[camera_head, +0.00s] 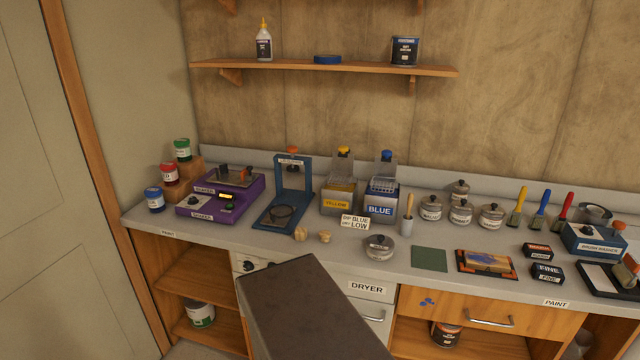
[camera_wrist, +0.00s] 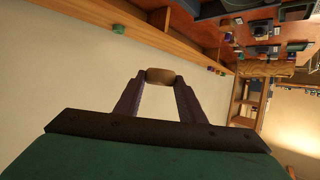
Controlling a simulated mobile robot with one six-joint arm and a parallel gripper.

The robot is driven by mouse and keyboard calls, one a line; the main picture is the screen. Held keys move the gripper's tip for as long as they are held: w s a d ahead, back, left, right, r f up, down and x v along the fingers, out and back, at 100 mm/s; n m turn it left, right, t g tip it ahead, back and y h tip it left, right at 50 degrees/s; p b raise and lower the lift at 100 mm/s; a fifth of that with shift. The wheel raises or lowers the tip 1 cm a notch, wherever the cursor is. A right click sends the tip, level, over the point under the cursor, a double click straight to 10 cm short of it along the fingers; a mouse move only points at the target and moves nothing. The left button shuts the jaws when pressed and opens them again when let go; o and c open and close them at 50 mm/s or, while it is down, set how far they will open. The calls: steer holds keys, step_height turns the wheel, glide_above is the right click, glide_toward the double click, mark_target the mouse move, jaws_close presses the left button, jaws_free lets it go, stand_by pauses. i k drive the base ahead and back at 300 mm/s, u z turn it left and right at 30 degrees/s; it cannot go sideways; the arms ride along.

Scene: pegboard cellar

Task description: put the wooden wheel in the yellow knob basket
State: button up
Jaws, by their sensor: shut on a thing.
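My gripper (camera_wrist: 160,85) shows in the wrist view, its two dark fingers shut on a tan wooden piece, the wooden wheel (camera_wrist: 160,76), seen edge-on at the fingertips. It is held clear of any surface, with a pale wall behind it. The yellow-knob basket (camera_head: 343,171) is in the head view, in the tank marked YELLOW (camera_head: 337,204) at the back of the counter. My gripper is not visible in the head view.
The tank marked BLUE (camera_head: 380,209), with a blue knob, stands just right of the yellow one. A blue stand (camera_head: 291,184) is to its left. Two small wooden pieces (camera_head: 301,233) (camera_head: 325,237) and a DIP BLUE DRY LOW sign (camera_head: 355,221) are in front. A shelf (camera_head: 330,68) hangs above.

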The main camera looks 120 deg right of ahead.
mark_target(341, 181)
steer(key=u, duration=0.05)
steer(key=k, duration=1.9)
steer(key=z, duration=0.95)
